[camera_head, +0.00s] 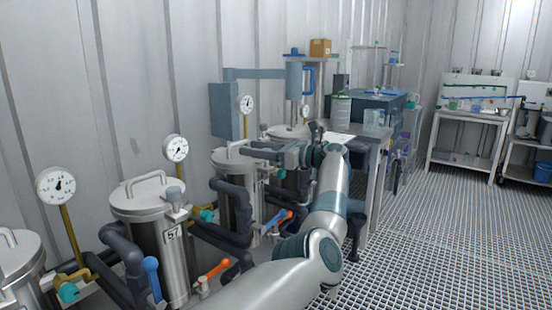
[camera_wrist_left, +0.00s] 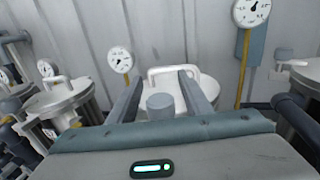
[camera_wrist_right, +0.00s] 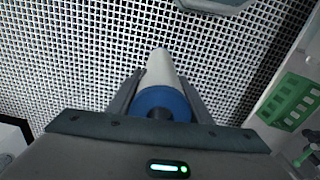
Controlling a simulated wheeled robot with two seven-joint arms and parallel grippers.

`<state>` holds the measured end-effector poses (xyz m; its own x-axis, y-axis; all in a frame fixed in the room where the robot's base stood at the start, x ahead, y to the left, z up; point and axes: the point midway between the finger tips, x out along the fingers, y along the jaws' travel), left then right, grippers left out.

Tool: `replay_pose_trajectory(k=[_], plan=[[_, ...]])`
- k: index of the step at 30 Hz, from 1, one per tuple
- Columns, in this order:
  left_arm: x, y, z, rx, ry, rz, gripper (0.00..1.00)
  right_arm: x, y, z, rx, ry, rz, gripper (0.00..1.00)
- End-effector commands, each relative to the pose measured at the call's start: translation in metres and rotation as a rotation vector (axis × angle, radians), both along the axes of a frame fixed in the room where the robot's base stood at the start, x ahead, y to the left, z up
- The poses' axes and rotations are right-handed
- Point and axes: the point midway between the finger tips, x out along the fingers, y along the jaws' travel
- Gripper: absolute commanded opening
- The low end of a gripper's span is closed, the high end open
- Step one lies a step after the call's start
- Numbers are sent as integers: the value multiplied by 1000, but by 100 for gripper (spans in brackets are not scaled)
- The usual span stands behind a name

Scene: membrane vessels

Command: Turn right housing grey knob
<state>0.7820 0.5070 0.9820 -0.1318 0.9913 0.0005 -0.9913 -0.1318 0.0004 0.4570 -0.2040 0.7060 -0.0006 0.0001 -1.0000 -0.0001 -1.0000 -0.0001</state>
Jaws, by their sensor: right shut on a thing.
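A grey knob (camera_wrist_left: 160,106) with a round top stands between the two fingers of my left gripper (camera_wrist_left: 163,92) in the left wrist view. The fingers are apart, with a gap showing on each side of the knob. Behind it is a steel housing lid with a white handle (camera_wrist_left: 172,72). In the head view my left gripper (camera_head: 262,150) points left beside the lid of a steel housing (camera_head: 235,160); the knob is mostly hidden there. My right gripper (camera_wrist_right: 160,90), seen only in its wrist view, is shut on a white cylinder (camera_wrist_right: 160,68) with a blue end.
A nearer housing marked 57 (camera_head: 165,250) has a pressure gauge (camera_head: 176,148), dark pipes and an orange-handled valve (camera_head: 217,268). A blue-grey column (camera_head: 224,110) stands behind. A workbench (camera_head: 350,140) is beyond my arm. The grated floor (camera_head: 450,230) at right is clear.

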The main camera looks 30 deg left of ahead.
Motion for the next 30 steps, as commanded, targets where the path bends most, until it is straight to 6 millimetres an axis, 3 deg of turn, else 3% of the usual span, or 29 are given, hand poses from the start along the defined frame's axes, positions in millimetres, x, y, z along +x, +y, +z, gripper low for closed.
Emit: replay_pose_trajectory(k=[14,20,30], plan=[[2,-10,0,0,1,-2,45,0,0,0,0,0,0,4],[6,-37,-1,0,1,-4,45,0,0,-1,0,0,0,4],[14,-98,0,1,1,-3,45,0,0,-3,0,-1,0,4]])
